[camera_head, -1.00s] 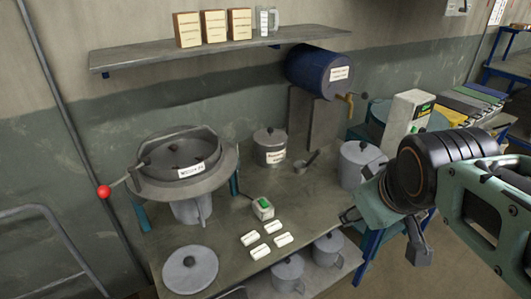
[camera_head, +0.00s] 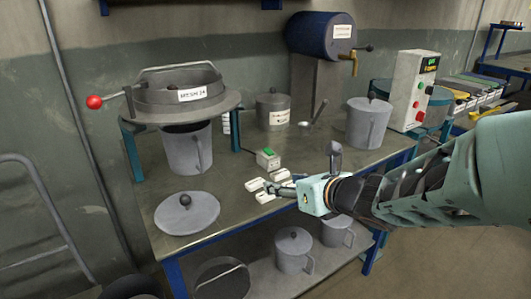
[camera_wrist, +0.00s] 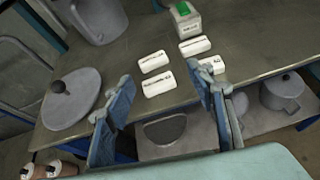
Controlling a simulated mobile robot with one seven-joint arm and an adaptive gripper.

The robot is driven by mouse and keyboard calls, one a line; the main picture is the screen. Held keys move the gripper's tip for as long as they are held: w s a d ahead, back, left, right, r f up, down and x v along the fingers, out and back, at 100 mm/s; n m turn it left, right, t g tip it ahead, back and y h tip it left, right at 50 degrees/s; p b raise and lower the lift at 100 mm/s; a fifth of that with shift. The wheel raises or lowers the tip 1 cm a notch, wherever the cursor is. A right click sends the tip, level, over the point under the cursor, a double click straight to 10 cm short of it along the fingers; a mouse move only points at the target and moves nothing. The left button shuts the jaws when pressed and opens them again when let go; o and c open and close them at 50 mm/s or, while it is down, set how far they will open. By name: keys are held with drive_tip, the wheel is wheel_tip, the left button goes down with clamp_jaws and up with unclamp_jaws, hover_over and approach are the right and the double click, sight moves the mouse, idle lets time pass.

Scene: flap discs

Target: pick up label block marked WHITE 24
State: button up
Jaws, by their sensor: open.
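Several small white label blocks lie in a cluster on the workbench. The head view shows one at the cluster's left (camera_head: 254,184) and one at its back right (camera_head: 280,174); my gripper partly covers the cluster. In the wrist view are a back-left block (camera_wrist: 153,61), a front-left block (camera_wrist: 158,83), a back-right block (camera_wrist: 195,46) and a front-right block (camera_wrist: 213,65), partly behind a finger. Their dark print is too small to read, so I cannot tell which is WHITE 24. My gripper (camera_head: 306,170) is open and empty, its fingers spread at the cluster's near right side.
A small box with a green top (camera_head: 268,159) stands just behind the blocks. A round lid (camera_head: 187,214) lies to the left, and a grey pot (camera_head: 368,122) stands behind my arm. Pots (camera_head: 293,250) sit on the lower shelf.

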sight(257, 183)
drive_tip(key=shift+n, duration=0.6)
drive_tip(key=shift+s+a+f+b+x, duration=0.15)
drive_tip(key=shift+b+x, duration=0.25)
drive_tip(key=shift+x, duration=1.5)
drive_tip(key=shift+s+a+f+b+x, duration=0.1)
drive_tip(key=shift+s+a+b+x, duration=0.25)
drive_tip(key=shift+x, duration=1.55)
drive_tip(key=shift+s+a+f+b+x, duration=0.1)
drive_tip(key=shift+b+x, duration=0.4)
drive_tip(key=shift+x, duration=1.4)
drive_tip(key=c, duration=0.7)
